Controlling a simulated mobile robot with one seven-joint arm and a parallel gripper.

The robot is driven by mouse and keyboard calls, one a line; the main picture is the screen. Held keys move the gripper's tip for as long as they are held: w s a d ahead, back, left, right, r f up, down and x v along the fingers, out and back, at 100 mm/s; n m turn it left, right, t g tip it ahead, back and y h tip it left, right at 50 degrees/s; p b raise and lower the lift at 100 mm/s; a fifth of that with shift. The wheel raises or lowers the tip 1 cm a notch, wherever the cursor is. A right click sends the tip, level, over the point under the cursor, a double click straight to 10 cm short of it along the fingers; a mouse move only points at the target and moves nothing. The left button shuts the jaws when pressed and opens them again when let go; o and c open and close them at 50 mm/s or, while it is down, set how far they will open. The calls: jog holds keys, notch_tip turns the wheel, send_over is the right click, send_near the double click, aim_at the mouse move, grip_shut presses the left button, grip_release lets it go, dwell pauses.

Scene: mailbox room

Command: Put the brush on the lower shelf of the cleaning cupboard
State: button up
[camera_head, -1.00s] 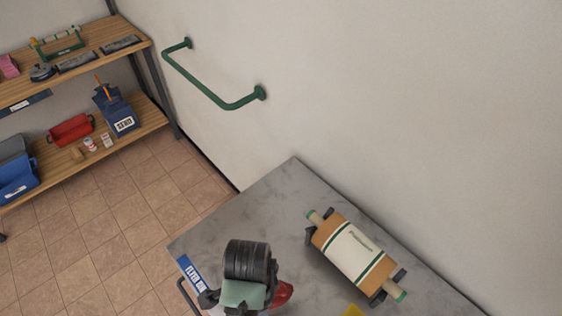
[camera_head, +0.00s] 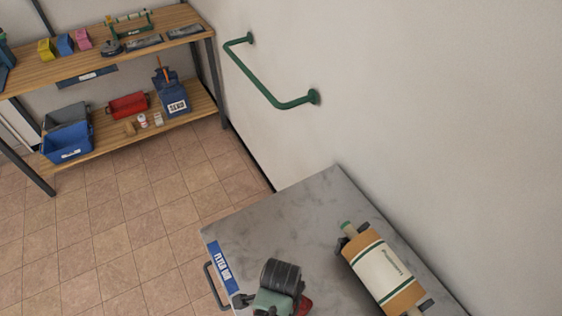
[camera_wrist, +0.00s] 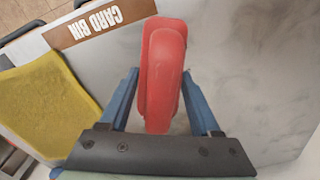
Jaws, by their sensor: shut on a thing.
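My gripper (camera_wrist: 160,76) has its two blue fingers on either side of a red, rounded, elongated thing (camera_wrist: 163,60) in the wrist view. It is shut on this thing. No bristles show, so I cannot tell whether it is the brush. In the head view my gripper (camera_head: 279,300) is over the front of the grey table, with a bit of red (camera_head: 304,304) showing beside it. No unit in view is clearly marked as a cleaning cupboard. An open wooden rack at the back left has an upper shelf (camera_head: 75,69) and a lower shelf (camera_head: 105,138).
The grey table (camera_head: 290,215) carries a tan and white roller-like thing (camera_head: 384,275). A yellow thing (camera_wrist: 45,100) lies beside my gripper. The lower shelf holds a blue bin (camera_head: 68,143), a red bin (camera_head: 127,106) and a dark blue holder (camera_head: 172,95). Tiled floor (camera_head: 130,220) is clear; a green rail (camera_head: 265,88) juts from the wall.

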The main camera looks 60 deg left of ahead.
jog(key=shift+f+p, duration=0.3)
jog(key=shift+f, duration=0.25)
jog(key=shift+f, duration=0.1)
jog(key=o, duration=1.5)
jog(key=shift+c, duration=0.2)
jog(key=shift+f, duration=0.1)
jog(key=shift+f+b, duration=0.15)
jog(key=shift+b, duration=0.45)
jog(key=r, duration=0.9)
jog(key=w+r+b, duration=0.1)
jog(key=r, duration=0.3)
jog(key=shift+d+r, duration=0.1)
jog(key=shift+r, duration=0.05)
